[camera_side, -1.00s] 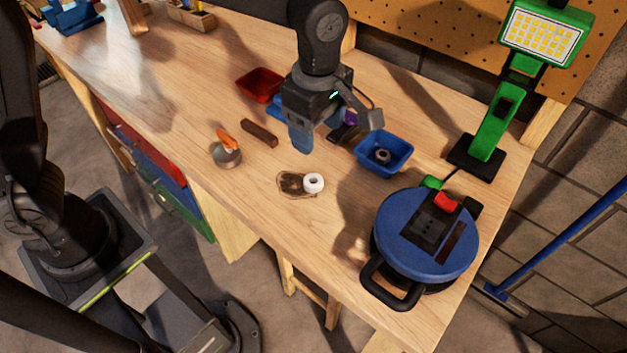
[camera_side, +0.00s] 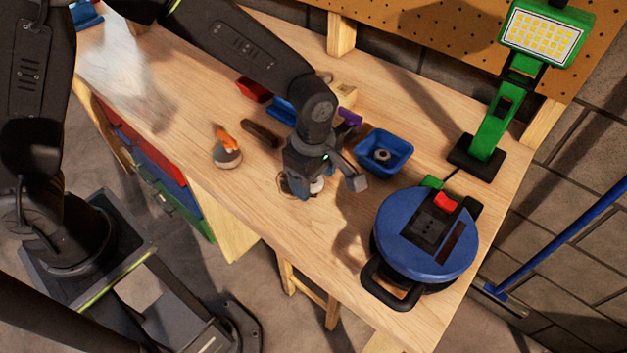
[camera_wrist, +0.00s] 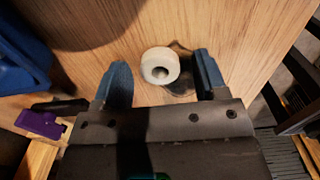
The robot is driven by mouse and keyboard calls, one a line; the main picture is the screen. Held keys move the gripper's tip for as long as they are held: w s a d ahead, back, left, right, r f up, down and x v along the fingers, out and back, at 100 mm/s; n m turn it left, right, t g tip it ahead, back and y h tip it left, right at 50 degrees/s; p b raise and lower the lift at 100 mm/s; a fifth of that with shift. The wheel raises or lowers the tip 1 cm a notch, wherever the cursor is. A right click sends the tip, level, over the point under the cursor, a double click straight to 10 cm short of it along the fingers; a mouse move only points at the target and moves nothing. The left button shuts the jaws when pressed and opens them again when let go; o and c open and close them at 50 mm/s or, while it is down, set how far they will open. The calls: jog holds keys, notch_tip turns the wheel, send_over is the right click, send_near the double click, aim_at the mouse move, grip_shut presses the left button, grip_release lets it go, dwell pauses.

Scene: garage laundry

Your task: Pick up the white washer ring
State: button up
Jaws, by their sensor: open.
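The white washer ring (camera_wrist: 160,65) lies on the wooden bench top, on or beside a dark stain. In the wrist view it sits between the two blue fingertips of my gripper (camera_wrist: 163,82), a little ahead of them, with a gap on both sides. In the side view the ring (camera_side: 317,186) is mostly hidden behind my gripper (camera_side: 306,190), which is low over the bench at that spot. My gripper is open and empty.
A blue bin (camera_side: 383,152) with a small ring inside stands right of my gripper. A blue cable reel (camera_side: 426,235) is at the front right, beside a green work lamp (camera_side: 490,120). A round tin with an orange item (camera_side: 227,150) is at the left. Bench space ahead-left is clear.

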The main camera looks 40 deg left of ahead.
jog(key=shift+c, duration=0.2)
jog(key=c, duration=1)
jog(key=shift+o, duration=0.2)
jog(key=shift+r, duration=0.15)
